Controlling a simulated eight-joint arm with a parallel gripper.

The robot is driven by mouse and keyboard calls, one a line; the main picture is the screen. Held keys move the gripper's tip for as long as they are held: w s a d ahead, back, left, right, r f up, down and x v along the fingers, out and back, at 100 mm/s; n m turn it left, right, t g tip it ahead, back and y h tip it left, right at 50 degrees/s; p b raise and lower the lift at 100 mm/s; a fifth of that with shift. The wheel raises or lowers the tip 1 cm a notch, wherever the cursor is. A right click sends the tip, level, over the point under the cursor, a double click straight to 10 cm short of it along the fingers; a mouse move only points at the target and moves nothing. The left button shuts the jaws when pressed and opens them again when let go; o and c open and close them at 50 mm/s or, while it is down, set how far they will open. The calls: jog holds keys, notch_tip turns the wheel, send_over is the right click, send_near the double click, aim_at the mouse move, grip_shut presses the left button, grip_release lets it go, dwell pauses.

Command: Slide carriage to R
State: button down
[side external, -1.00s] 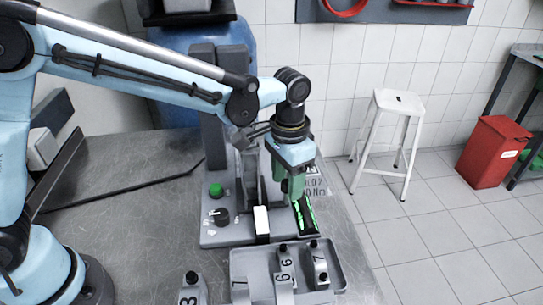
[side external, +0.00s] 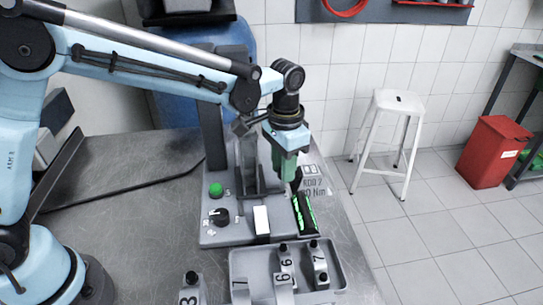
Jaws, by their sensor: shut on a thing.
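My gripper (side external: 287,165) points down at the back right of the grey bench fixture (side external: 217,237). Its green fingers are shut around a small dark part at their tips, which they mostly hide. This looks like part of the carriage, but its outline cannot be told apart from the fixture. A grey upright (side external: 213,135) stands at the fixture's back left. I cannot read an R mark.
The fixture's front holds a green button (side external: 216,189), a black knob (side external: 221,216), a white block (side external: 261,220) and a black panel with green marks (side external: 304,214). A grey tray (side external: 238,262) with numbered caps is in front.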

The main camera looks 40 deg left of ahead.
jog(key=shift+w+a, duration=1.65)
jog(key=shift+w, duration=0.05)
jog(key=c, duration=0.9)
grip_release()
notch_tip(320, 180, up, 12)
jog(key=shift+r, duration=0.1)
jog(key=shift+s, duration=0.1)
